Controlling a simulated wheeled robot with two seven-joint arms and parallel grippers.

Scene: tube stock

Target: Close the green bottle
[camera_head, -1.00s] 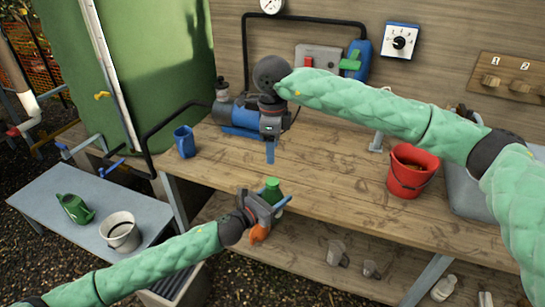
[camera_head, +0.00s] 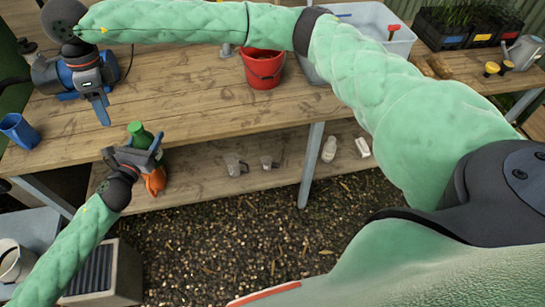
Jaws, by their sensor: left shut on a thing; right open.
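The green bottle (camera_head: 139,132) shows its green upper part above the jaws of my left gripper (camera_head: 142,158), near the front edge of the workbench. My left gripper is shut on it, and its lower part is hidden. I cannot tell whether the bottle has a cap on. An orange thing (camera_head: 155,181) shows just below the jaws; I cannot tell whether it is held. My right gripper (camera_head: 97,106) is open and empty, fingers pointing down above the back left of the workbench, beyond the bottle.
A blue cup (camera_head: 19,131) stands at the left of the workbench (camera_head: 190,105). A red bucket (camera_head: 262,70) stands to the right. The lower shelf (camera_head: 203,178) carries small cups. The middle of the bench is clear.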

